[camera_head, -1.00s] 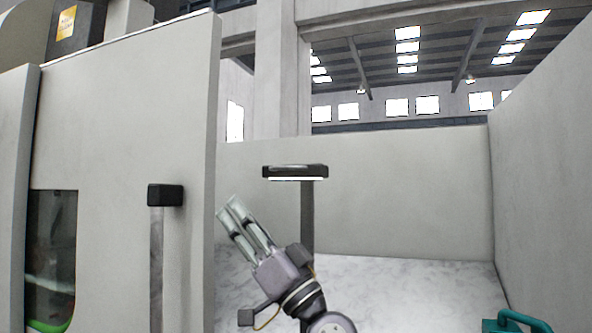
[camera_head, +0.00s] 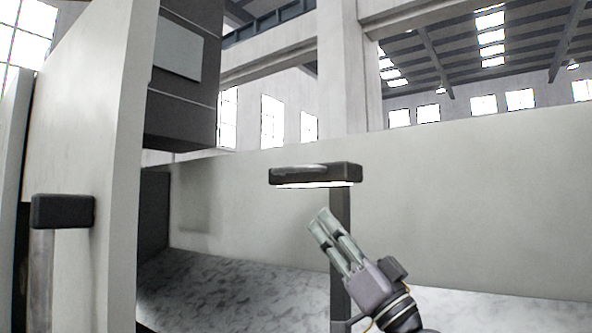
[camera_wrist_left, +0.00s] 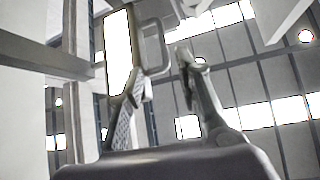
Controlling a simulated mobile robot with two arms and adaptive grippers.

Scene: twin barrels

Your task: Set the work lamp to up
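The work lamp (camera_head: 315,174) has a flat dark head with a lit white underside and stands on a dark post (camera_head: 340,255). Its head looks about level in the head view. My left gripper (camera_head: 323,222) is below the lamp head and in front of the post, with its fingers pointing up and to the left. In the left wrist view the lamp's bright panel and dark frame (camera_wrist_left: 152,46) show just beyond the fingertips. The left gripper (camera_wrist_left: 158,75) is open there, with a gap between its fingers and nothing held. My right gripper is not in view.
A pale upright panel (camera_head: 105,130) with a dark handle-like block (camera_head: 63,211) stands on the left. A marbled surface (camera_head: 235,285) lies behind the lamp post, with a pale wall (camera_head: 470,200) at the back. The space right of the lamp head is clear.

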